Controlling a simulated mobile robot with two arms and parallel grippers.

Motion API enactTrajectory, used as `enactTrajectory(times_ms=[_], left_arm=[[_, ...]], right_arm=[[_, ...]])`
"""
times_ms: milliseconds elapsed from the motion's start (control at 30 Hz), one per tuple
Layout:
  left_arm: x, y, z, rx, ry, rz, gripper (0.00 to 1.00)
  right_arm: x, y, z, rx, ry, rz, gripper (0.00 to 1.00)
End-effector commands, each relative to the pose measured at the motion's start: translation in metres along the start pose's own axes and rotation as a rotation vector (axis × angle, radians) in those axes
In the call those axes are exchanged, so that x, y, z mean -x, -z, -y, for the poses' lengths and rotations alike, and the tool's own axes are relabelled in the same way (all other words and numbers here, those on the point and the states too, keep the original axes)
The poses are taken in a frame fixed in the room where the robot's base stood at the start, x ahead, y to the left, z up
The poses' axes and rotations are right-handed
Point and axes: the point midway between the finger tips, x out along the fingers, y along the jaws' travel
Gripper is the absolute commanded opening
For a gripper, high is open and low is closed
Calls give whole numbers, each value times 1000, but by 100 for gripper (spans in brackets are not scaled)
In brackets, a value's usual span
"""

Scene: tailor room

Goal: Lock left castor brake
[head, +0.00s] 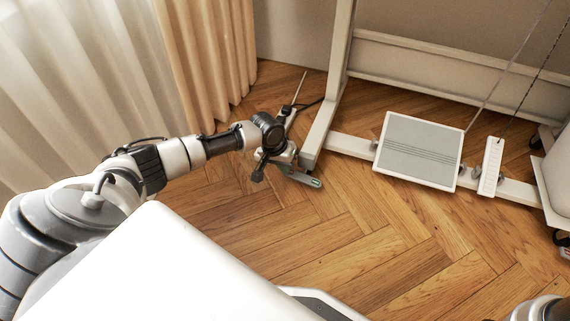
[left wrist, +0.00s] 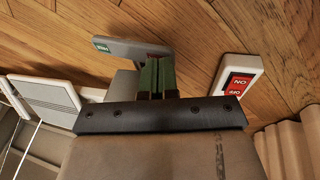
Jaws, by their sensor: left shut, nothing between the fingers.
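A grey castor brake lever with a green label (head: 306,179) juts out at the foot of the white stand's left leg (head: 317,135). In the left wrist view the lever (left wrist: 125,47) lies just beyond my fingertips, its green label at its far left end. My left gripper (head: 284,166) is low over the castor, pointing down beside the lever. Its green fingers (left wrist: 157,75) are shut and empty in the left wrist view. Whether they touch the lever I cannot tell. The castor's wheel is mostly hidden by my gripper. My right gripper is out of sight.
A white block with a red ON/OFF label (left wrist: 238,78) is close beside my left fingers. A grey treadle (head: 420,151) and a narrow white pedal (head: 490,167) sit along the stand's base. Beige curtains (head: 208,55) hang behind my arm. The wood floor (head: 370,255) in front is clear.

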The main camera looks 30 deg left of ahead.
Motion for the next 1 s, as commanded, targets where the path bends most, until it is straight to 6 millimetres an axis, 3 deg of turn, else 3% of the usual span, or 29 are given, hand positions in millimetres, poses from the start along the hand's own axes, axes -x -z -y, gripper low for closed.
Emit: enactTrajectory(times_ms=[600,1000], left_arm=[[-18,-4,4,0,-1,1,0],[-11,-2,2,0,0,0,0]], right_arm=[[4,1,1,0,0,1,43],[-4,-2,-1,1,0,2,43]])
